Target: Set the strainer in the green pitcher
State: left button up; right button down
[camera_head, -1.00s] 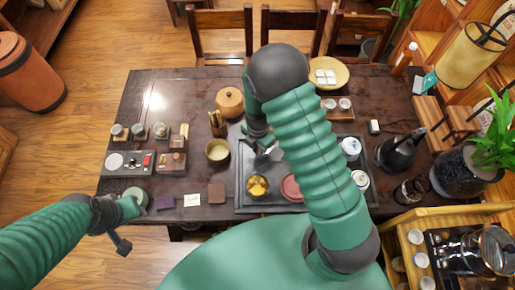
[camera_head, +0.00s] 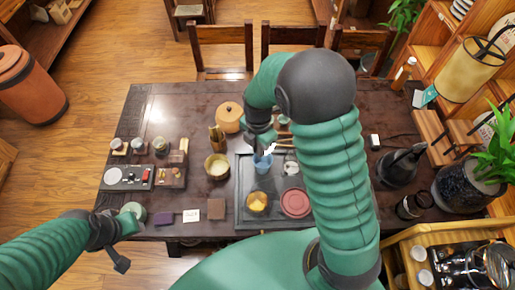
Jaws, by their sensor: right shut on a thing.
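My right gripper (camera_head: 258,146) is above the dark tea tray (camera_head: 242,218), near its back left. A small pale, shiny piece (camera_head: 270,148), apparently the strainer, shows at its fingertips; the grip itself is too small to make out. A bluish cup-like vessel (camera_head: 263,164) stands just below; I cannot tell whether they touch. A small greenish vessel (camera_head: 284,121) behind the gripper may be the green pitcher, partly hidden by my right arm. My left gripper (camera_head: 125,240) is low by the table's front left edge, away from these; its fingers are unclear.
A yellow-filled cup (camera_head: 257,202) and a red round dish (camera_head: 295,204) stand on the tray. An olive bowl (camera_head: 217,166) and an orange pot (camera_head: 229,116) are left of it. A dark kettle (camera_head: 400,166) stands right. My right arm hides the tray's right part.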

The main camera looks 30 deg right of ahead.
jog(key=s+d+m+p, duration=0.1)
jog(key=s+d+m, duration=0.15)
jog(key=d, duration=0.45)
jog(key=s+d+f+m+p, duration=0.1)
jog(key=s+d+m, duration=0.1)
jog(key=s+d, duration=0.3)
jog(key=s+d+m+p, duration=0.1)
jog(key=s+d+m, duration=0.1)
jog(key=d, duration=0.6)
notch_tip(320, 180, down, 8)
jog(key=b, duration=0.5)
jog(key=shift+r+b, duration=0.2)
jog(key=shift+b, duration=0.2)
jog(key=shift+n, duration=0.25)
jog(key=c, duration=0.8)
grip_release()
jog(key=shift+o, duration=0.2)
